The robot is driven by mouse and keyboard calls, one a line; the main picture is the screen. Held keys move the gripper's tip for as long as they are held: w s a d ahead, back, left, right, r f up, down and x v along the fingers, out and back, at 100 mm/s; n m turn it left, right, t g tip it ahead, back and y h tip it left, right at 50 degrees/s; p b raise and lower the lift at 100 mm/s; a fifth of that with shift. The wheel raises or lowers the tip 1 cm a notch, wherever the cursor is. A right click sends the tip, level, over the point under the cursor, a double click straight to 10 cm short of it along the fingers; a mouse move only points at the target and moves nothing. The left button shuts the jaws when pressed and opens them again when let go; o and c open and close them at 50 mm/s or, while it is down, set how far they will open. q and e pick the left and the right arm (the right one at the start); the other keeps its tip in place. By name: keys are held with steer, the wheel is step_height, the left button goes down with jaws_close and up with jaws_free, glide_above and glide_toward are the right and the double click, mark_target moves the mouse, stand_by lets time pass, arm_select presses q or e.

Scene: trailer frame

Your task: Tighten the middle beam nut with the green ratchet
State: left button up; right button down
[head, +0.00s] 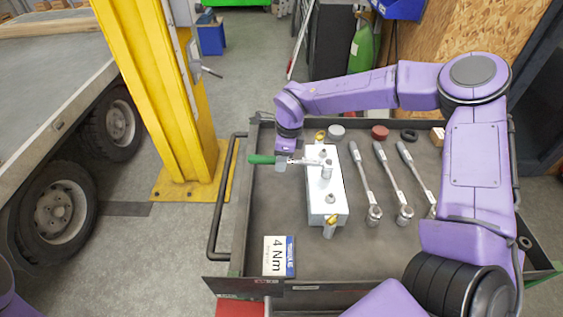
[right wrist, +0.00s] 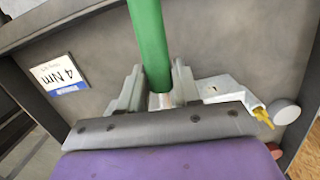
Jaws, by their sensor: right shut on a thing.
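The white beam (head: 322,205) lies lengthwise in the grey tray, with a nut (head: 330,199) showing on its near part and another at its far part. The green ratchet (head: 261,159) lies sideways across the beam, its green handle pointing left and its metal head over the beam's middle nut. The head hides most of that nut, and I cannot tell whether the socket is fully seated. My right gripper (head: 283,163) is shut on the ratchet just left of the beam. In the right wrist view the green handle (right wrist: 148,45) stands between the fingers. My left gripper is not in view.
Three grey-handled wrenches (head: 364,185) lie right of the beam. A 4 Nm card (head: 278,256) lies at the tray's near left. Yellow clamps (head: 330,226) sit at the beam's ends. Round pieces (head: 380,132) line the far side. A yellow post (head: 160,100) stands left of the tray.

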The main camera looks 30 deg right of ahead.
steer(key=shift+w+d+m, duration=0.7)
steer(key=shift+w+m, duration=0.05)
steer(key=shift+m, duration=0.15)
